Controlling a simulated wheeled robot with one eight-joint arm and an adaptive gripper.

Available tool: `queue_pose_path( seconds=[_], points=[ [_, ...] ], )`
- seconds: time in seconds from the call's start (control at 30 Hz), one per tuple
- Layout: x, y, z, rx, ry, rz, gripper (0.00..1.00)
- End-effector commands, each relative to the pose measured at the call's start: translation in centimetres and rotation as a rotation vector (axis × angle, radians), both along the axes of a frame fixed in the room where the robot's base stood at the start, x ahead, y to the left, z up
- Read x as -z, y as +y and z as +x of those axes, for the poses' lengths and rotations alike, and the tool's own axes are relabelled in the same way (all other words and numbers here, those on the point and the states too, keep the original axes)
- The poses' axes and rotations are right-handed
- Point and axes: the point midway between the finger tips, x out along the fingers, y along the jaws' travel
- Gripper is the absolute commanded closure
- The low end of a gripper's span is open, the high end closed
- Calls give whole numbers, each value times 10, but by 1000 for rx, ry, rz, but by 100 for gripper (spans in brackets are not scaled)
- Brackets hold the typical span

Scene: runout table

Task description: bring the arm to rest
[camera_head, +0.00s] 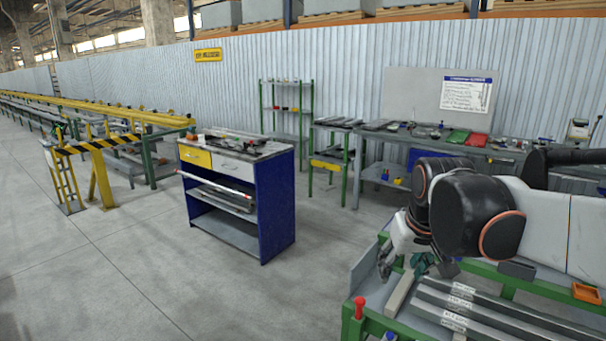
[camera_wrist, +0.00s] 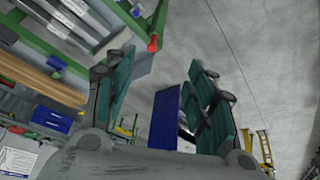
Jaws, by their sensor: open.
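My gripper (camera_head: 410,265) is at the lower right of the head view, above the near left part of a green-framed table (camera_head: 390,322). My arm reaches in from the right, bent, with its dark joint partly in front of the back bench. In the wrist view the two green-padded fingers of my gripper (camera_wrist: 163,78) stand wide apart with nothing between them but the distant floor and a blue cabinet. The gripper is open and empty. Its exact height over the table is hard to tell.
Metal bars (camera_head: 470,302) with labels lie on the green table, beside an orange tray (camera_head: 586,292). A red knob (camera_head: 360,303) stands at its corner. A blue cabinet (camera_head: 278,205) stands farther off. A long bench (camera_head: 500,153) lines the wall.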

Motion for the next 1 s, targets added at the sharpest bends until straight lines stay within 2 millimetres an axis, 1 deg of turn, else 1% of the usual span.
queue_pose_path(
  seconds=[0.03, 0.2, 0.4, 0.5, 0.6, 0.7, 0.8, 1.0],
  points=[
    [0, 0, -18, 3, -16, 1, 50],
    [6, 0, -68, 15, -72, 8, 50],
    [24, 0, -122, 30, -138, 16, 50],
    [35, 0, -144, 36, -167, 19, 50],
    [46, 0, -161, 41, -190, 22, 50],
    [53, 0, -170, 45, -206, 25, 50],
    [57, 0, -175, 47, -213, 26, 50],
    [57, 0, -176, 47, -215, 26, 50]
  ],
)
